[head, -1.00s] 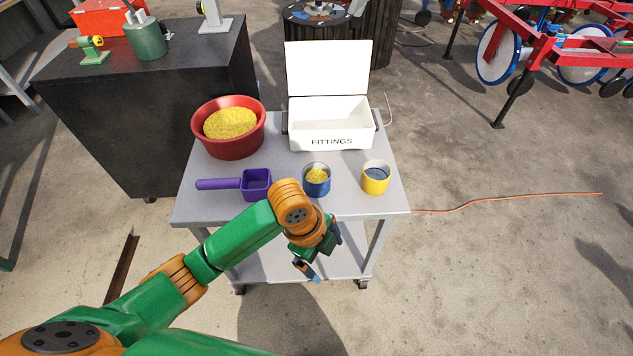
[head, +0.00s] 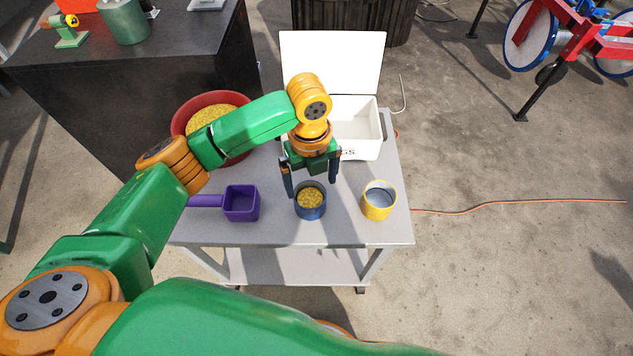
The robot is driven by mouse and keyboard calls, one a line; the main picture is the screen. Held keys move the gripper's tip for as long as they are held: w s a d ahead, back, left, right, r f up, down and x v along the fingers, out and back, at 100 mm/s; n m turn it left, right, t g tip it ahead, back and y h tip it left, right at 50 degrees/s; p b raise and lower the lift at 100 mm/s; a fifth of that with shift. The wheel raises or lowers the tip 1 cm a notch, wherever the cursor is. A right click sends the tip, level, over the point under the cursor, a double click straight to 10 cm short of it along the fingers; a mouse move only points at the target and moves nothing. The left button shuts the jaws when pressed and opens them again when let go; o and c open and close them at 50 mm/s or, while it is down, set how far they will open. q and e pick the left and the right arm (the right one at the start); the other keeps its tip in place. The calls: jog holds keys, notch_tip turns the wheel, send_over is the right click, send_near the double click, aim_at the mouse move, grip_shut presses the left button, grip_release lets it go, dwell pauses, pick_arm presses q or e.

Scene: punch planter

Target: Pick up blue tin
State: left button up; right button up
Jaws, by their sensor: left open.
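The blue tin (head: 311,213) stands upright on the grey cart, with yellow grain-like contents showing inside it. My left gripper (head: 311,188) is open, reaching in from the far side above the tin. Its two dark fingers point down, one toward the tin's left side and one toward its right. I cannot tell whether a finger touches the tin. The right gripper is not in view.
On the cart top (head: 275,232), a purple scoop (head: 241,204) lies left of the tin and a yellow tin (head: 379,201) stands right. Behind are a red bowl (head: 180,122) of yellow grain, partly hidden by my arm, and an open white fittings box (head: 362,125).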

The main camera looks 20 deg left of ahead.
aim_at(310, 206)
pick_arm(q)
jog(key=f, duration=0.6)
jog(key=shift+s+a+f+b, duration=0.15)
jog(key=shift+s+f+b, duration=0.15)
jog(key=shift+s+f, duration=0.1)
jog(key=c, duration=1.4)
